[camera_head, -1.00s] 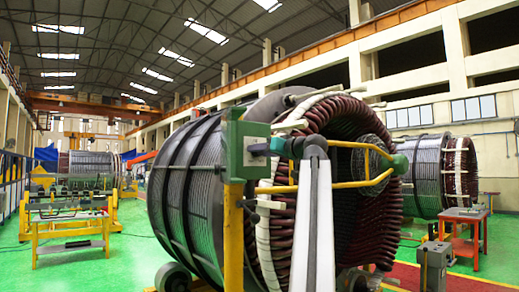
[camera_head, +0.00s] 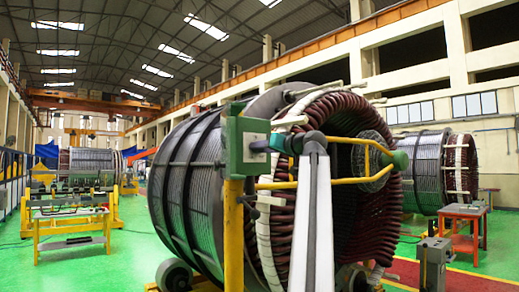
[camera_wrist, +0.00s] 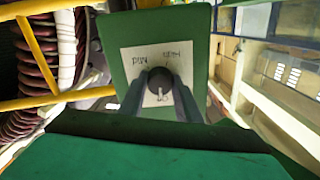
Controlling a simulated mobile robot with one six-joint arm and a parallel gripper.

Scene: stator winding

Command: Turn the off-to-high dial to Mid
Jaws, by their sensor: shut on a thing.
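A green control box (camera_head: 235,127) stands on a yellow post, with a pale label plate on its front. In the wrist view the label plate (camera_wrist: 138,60) carries a dark round dial (camera_wrist: 160,80) with dark lettering around it. A pale mark on the dial points toward the bottom of the picture, at the lower lettering. The lettering is too small and turned to read surely. My gripper (camera_wrist: 161,88) is shut on the dial, one dark finger on each side. In the head view my gripper (camera_head: 262,146) reaches the plate and hides the dial.
A large wound stator (camera_head: 187,175) stands right behind the box. A yellow rail (camera_head: 350,181) runs right from the box. A yellow bench (camera_head: 68,214) stands at the left and a red table (camera_head: 464,212) at the right. Green floor is open at the left.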

